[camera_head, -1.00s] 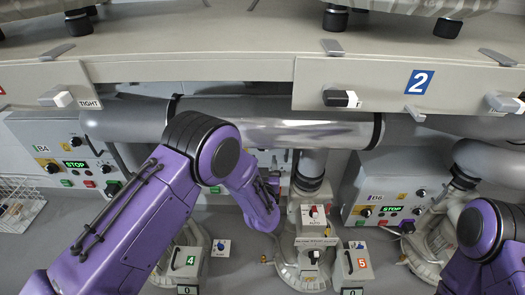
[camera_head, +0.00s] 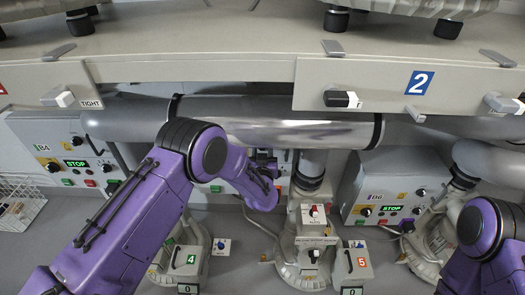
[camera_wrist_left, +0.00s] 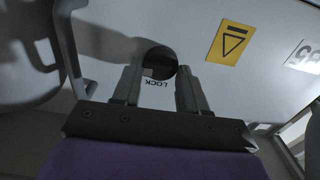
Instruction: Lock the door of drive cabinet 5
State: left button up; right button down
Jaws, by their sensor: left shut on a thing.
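Drive cabinet 5 is mostly hidden behind my left arm in the head view. In the left wrist view its pale door (camera_wrist_left: 210,90) fills most of the picture, with an upside-down B5 label (camera_wrist_left: 304,56) at the right. A dark round lock knob (camera_wrist_left: 158,60) sits on the door, with the word LOCK (camera_wrist_left: 157,83) printed beside it. My left gripper (camera_wrist_left: 158,88) has one finger on each side of the knob and is shut on it. In the head view this gripper (camera_head: 265,160) is partly hidden by its wrist. My right gripper is not in view.
Cabinet B4 (camera_head: 60,150) stands at the left and cabinet B6 (camera_head: 385,190) at the right, both with green STOP displays. A thick grey pipe (camera_head: 290,132) runs above.

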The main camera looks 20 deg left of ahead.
pick_arm(q)
jog(key=shift+d, duration=0.25)
jog(key=shift+w+a+r+n+b, duration=0.15)
jog(key=shift+n+b, duration=1.15)
jog(key=shift+n, duration=1.65)
jog(key=shift+s+a+n+b, duration=0.15)
jog(key=shift+n+b, duration=1.2)
jog(key=shift+n, duration=1.55)
jog(key=shift+w+a+r+n+b, duration=0.15)
jog(key=shift+n+b, duration=1.15)
jog(key=shift+n, duration=1.65)
jog(key=shift+a, duration=0.1)
jog(key=o, duration=0.9)
jog(key=shift+f, duration=0.1)
jog(key=shift+s+f, duration=0.1)
jog(key=shift+s, duration=0.1)
jog(key=shift+s, duration=0.1)
